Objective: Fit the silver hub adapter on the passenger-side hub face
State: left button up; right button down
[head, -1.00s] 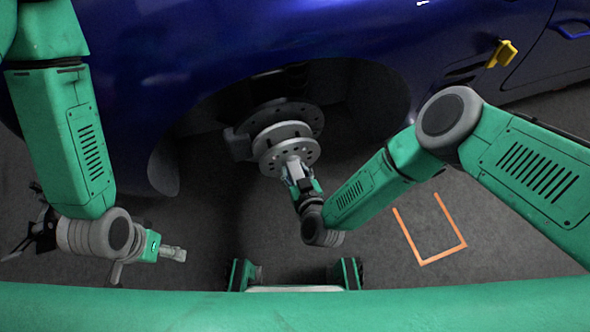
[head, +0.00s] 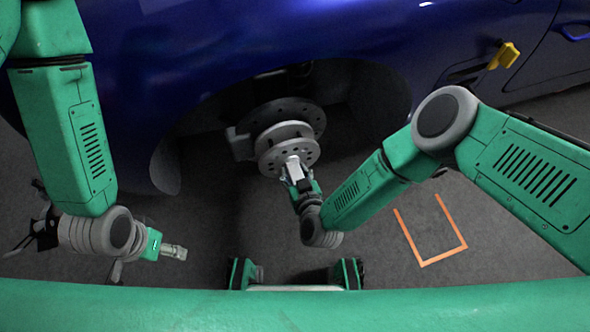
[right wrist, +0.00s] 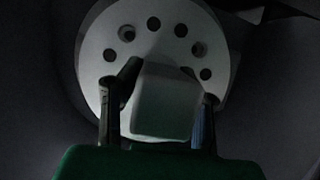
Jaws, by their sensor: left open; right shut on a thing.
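The silver hub adapter (head: 285,156), a round plate with a ring of holes, stands in front of the darker hub face (head: 298,113) in the wheel arch. Whether the two touch cannot be told. My right gripper (head: 296,174) is shut on the adapter's pale block-shaped grip, below the plate. In the right wrist view, the grip (right wrist: 165,100) sits between the fingers of the gripper (right wrist: 160,105), with the holed plate (right wrist: 150,25) behind it. The plate hides most of the hub centre. My left gripper (head: 174,252) is open and empty at lower left, away from the hub.
The blue car body (head: 240,45) arches over the hub, and the dark wheel well surrounds it. A yellow object (head: 504,55) sticks out from the car at upper right. An orange outline (head: 428,262) marks the floor at right. The floor below the hub is mostly clear.

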aim_at(290, 159)
jog(key=shift+w+a+r+b, duration=0.1)
jog(key=shift+w+a+b, duration=0.2)
jog(key=shift+w, duration=0.5)
jog(key=shift+w+a+b, duration=0.2)
jog(key=shift+w+b, duration=0.15)
jog(key=shift+w, duration=0.4)
jog(key=shift+w+a+r+b, duration=0.1)
jog(key=shift+w+a+b, duration=0.2)
jog(key=shift+w, duration=0.5)
jog(key=c, duration=1)
grip_release()
jog(key=shift+s+d+f, duration=0.1)
jog(key=shift+s+f, duration=0.1)
jog(key=shift+f, duration=0.05)
jog(key=shift+s+r, duration=0.1)
jog(key=shift+s, duration=0.05)
jog(key=v, duration=1.1)
jog(key=shift+s+d+r, duration=0.15)
jog(key=shift+r, duration=0.05)
